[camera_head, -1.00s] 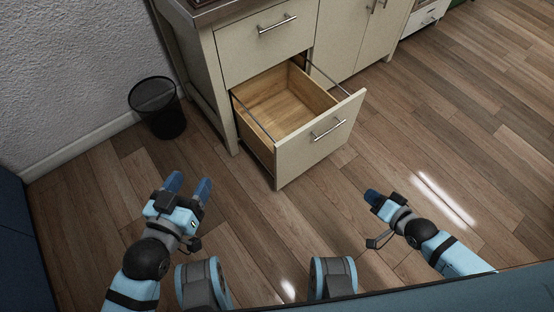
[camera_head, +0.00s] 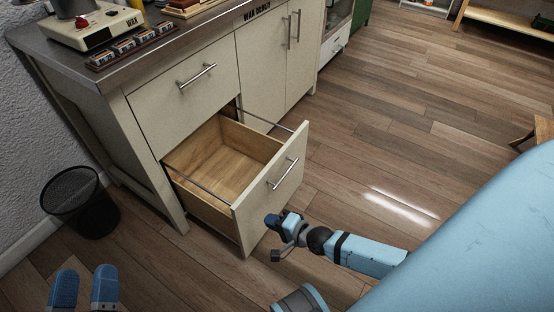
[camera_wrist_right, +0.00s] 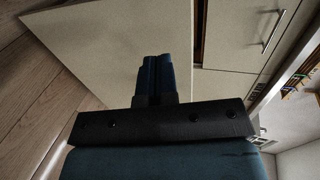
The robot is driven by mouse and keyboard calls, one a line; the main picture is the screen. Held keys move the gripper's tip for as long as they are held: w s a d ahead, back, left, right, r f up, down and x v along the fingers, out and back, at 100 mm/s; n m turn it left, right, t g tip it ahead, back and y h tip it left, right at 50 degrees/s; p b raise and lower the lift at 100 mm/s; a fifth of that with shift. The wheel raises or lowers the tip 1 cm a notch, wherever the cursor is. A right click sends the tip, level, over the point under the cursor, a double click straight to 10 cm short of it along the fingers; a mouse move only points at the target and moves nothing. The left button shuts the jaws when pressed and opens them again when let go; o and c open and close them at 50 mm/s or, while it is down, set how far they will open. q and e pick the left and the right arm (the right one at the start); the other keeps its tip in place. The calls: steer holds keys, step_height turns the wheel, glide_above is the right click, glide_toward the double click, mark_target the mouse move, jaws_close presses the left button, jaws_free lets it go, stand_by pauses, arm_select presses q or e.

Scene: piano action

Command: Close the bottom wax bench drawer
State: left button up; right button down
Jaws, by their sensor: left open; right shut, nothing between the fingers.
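The bottom wax bench drawer (camera_head: 275,190) is pulled out, and its wooden inside is empty in the head view. It has a bar handle (camera_head: 283,174) on its cream front. My right gripper (camera_head: 272,219) is shut and empty, close to the lower part of the drawer front; I cannot tell whether it touches. In the right wrist view my shut fingers (camera_wrist_right: 156,75) point at the cream drawer front (camera_wrist_right: 100,50). My left gripper (camera_head: 84,288) is open and empty over the floor at the lower left, away from the drawer.
The wax bench (camera_head: 150,125) has a closed upper drawer (camera_head: 185,90) and cupboard doors (camera_head: 285,60). A wax warmer (camera_head: 95,27) stands on its top. A black mesh bin (camera_head: 80,203) stands left of the bench.

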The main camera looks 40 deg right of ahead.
mark_target(243, 207)
steer(key=x, duration=0.2)
steer(key=b+x, duration=0.1)
steer(key=x, duration=0.2)
steer(key=b+x, duration=0.1)
steer(key=x, duration=0.1)
steer(key=shift+w+a+r, duration=0.15)
steer(key=shift+w+r, duration=0.05)
steer(key=shift+w, duration=0.2)
steer(key=shift+w+a+r, duration=0.1)
steer(key=shift+w+a, duration=0.1)
steer(key=shift+w, duration=0.25)
arm_select(q)
steer(key=f, duration=0.1)
steer(key=f+g, duration=0.1)
steer(key=f, duration=0.1)
steer(key=shift+w+d+f, duration=0.15)
steer(key=shift+d+f, duration=0.1)
steer(key=shift+f, duration=0.05)
